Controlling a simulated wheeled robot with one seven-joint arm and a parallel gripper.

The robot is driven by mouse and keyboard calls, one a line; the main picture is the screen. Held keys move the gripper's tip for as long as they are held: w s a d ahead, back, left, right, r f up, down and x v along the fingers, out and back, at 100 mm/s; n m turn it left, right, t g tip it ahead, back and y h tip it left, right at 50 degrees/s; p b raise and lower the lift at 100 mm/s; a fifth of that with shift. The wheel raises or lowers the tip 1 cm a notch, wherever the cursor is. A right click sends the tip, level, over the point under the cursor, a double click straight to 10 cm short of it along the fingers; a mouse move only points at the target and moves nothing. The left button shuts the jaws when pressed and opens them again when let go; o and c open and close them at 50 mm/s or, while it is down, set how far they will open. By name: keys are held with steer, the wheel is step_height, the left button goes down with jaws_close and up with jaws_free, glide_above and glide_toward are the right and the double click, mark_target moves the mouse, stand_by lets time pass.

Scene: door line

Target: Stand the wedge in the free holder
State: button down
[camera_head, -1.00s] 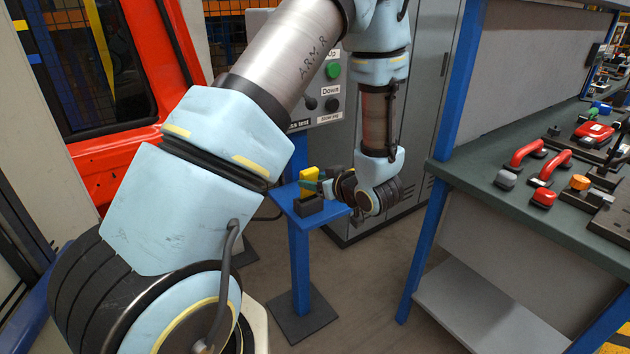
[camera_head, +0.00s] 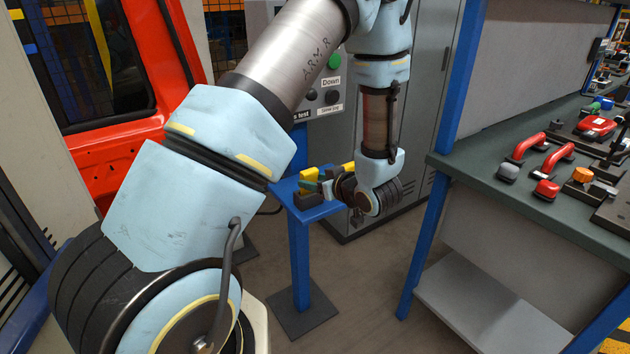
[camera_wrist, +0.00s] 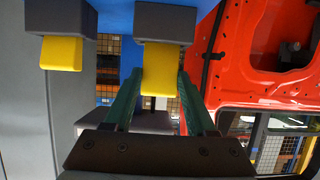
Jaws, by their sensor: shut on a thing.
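My gripper (camera_wrist: 160,108) has two green fingers shut on a yellow wedge (camera_wrist: 158,80). One end of this wedge meets a dark holder (camera_wrist: 165,23) in the wrist view; how deep it sits is hidden. In the head view the held wedge (camera_head: 309,176) is upright at the dark holder (camera_head: 308,200) on the small blue stand, with my gripper (camera_head: 318,187) reaching in from the right. A second yellow wedge (camera_wrist: 62,54) stands in another dark holder (camera_wrist: 70,20) at the left of the wrist view; it shows partly behind my arm in the head view (camera_head: 348,167).
The blue stand (camera_head: 299,250) is narrow, with a small top. A red door (camera_head: 95,155) stands to its left and a grey cabinet (camera_head: 425,90) behind. A blue-legged workbench (camera_head: 475,170) with red-handled items is on the right. The floor between is clear.

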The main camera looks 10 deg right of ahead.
steer(key=shift+f+b, duration=0.6)
steer(key=shift+f, duration=0.35)
steer(key=shift+c, duration=0.7)
jaws_free()
steer(key=b+v, duration=0.2)
steer(key=v, duration=0.8)
steer(key=w+a+r+m+g+h, duration=0.2)
steer(key=w+a+m+g+h, duration=0.15)
steer(key=w+h, duration=0.3)
steer(key=s+a+r+m+g, duration=0.1)
steer(key=s+a+g, duration=0.2)
steer(key=s+a, duration=0.3)
steer(key=s+a+r+m+g+p, duration=0.1)
steer(key=s+a+g, duration=0.3)
steer(key=a, duration=0.6)
steer(key=shift+s+a+r+m+y, duration=0.3)
steer(key=shift+s+a+m+y, duration=0.1)
steer(key=shift+s, duration=0.6)
